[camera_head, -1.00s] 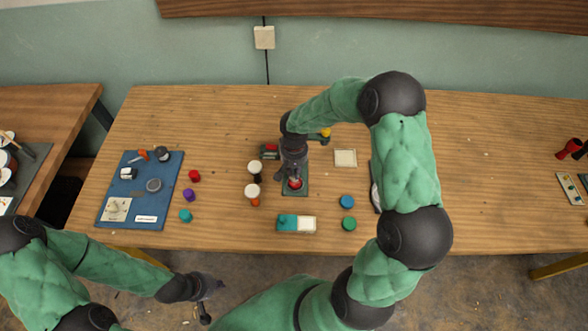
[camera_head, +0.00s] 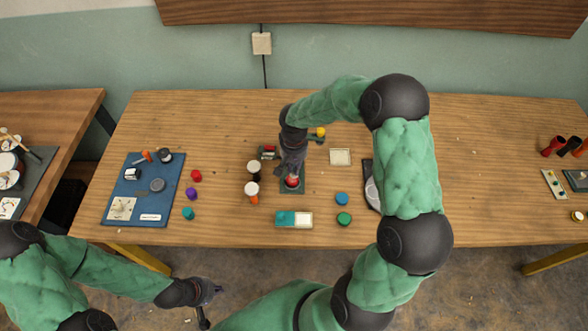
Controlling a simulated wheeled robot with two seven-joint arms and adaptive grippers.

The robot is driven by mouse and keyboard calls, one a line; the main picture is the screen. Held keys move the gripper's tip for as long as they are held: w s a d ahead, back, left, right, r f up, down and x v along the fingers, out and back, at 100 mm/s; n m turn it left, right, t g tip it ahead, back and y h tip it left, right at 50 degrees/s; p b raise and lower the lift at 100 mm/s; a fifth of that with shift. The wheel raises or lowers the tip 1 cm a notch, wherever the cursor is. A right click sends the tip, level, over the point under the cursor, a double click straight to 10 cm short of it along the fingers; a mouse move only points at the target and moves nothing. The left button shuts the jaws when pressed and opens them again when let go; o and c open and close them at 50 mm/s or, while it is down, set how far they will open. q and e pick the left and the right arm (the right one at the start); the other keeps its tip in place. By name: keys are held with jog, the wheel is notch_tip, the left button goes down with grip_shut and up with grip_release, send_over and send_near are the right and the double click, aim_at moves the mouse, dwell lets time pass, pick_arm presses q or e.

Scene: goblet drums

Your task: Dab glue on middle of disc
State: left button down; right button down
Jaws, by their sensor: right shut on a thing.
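My right gripper (camera_head: 291,172) reaches down from above over a dark green mat (camera_head: 284,189) near the middle of the table. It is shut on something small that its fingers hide. A red disc-like piece (camera_head: 292,182) shows on the mat right under the fingertips. I cannot tell whether what I hold touches it.
Two goblet drums (camera_head: 252,189) with white heads stand left of the mat. A cream square (camera_head: 340,157) lies behind right. A blue mat (camera_head: 145,190) with tools is at left.

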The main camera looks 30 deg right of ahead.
jog(key=shift+r+p, duration=0.45)
jog(key=shift+r, duration=0.6)
jog(key=shift+f, duration=0.1)
